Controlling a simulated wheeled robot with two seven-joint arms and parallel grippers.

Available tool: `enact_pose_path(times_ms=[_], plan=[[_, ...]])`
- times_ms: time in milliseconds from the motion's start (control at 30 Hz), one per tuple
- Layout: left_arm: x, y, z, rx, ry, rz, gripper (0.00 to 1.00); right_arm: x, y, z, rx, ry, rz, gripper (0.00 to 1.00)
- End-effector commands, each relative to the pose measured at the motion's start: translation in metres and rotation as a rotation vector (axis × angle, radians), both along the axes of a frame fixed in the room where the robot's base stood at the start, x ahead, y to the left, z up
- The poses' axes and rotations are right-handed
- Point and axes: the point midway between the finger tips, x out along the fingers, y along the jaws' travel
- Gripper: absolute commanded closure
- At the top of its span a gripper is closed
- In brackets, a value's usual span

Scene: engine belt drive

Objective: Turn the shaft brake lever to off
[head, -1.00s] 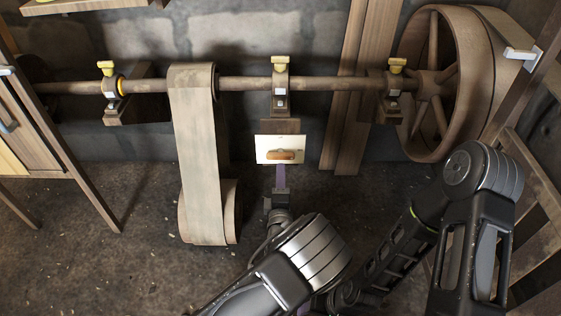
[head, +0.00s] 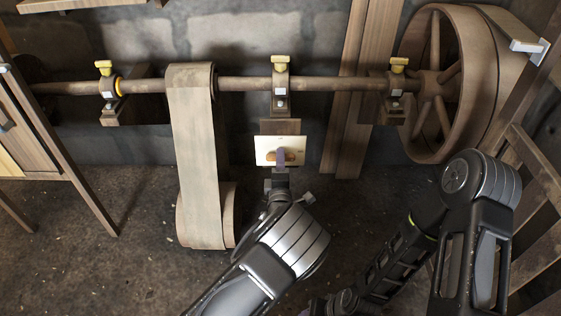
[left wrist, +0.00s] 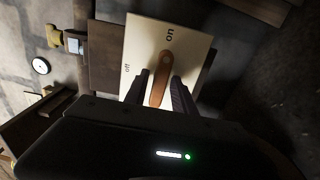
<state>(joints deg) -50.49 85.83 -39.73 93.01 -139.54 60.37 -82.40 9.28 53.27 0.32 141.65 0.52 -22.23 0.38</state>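The shaft brake lever (head: 271,156) is a brown wooden handle on a cream plate (head: 298,143) below the shaft's middle bearing. In the left wrist view, the lever (left wrist: 160,80) lies across the plate (left wrist: 143,33), which bears the words "on" and "off". My left gripper (head: 281,158) is at the plate and hides part of the lever in the head view. In the left wrist view its two dark fingers (left wrist: 162,90) stand apart, one on each side of the lever. I cannot tell whether they touch it.
The shaft (head: 245,84) runs above the plate, with yellow-topped bearings. A wide belt (head: 197,150) hangs left of the plate, close to my left arm. A large wheel (head: 437,90) is at the right. Wooden posts (head: 350,130) stand right of the plate.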

Motion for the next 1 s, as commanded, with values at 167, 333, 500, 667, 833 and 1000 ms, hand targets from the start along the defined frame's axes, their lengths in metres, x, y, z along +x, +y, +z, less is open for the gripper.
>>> enact_pose_path(times_ms=[167,333,500,667,833,1000], plan=[[-0.0002,0.0,-0.0003,0.0,0.0,0.0,0.85,0.0,-0.0001,0.0,0.0,0.0,0.0,0.5],[-0.0003,0.0,-0.0003,0.0,0.0,0.0,0.98,0.0,-0.0001,0.0,0.0,0.0,0.0,0.5],[-0.0003,0.0,-0.0004,0.0,0.001,0.0,1.0,0.0,-0.0001,0.0,0.0,0.0,0.0,0.5],[-0.0004,0.0,-0.0005,0.0,0.001,0.0,1.0,0.0,-0.0001,0.0,0.0,0.0,0.0,0.5],[-0.0004,0.0,-0.0004,-0.01,0.001,0.0,1.0,-0.0001,0.0,0.001,0.0,0.0,0.0,0.5],[-0.0004,0.0002,0.0,-0.049,0.002,0.0,1.0,-0.0005,-0.0002,0.0042,0.0,0.002,0.001,0.5]])
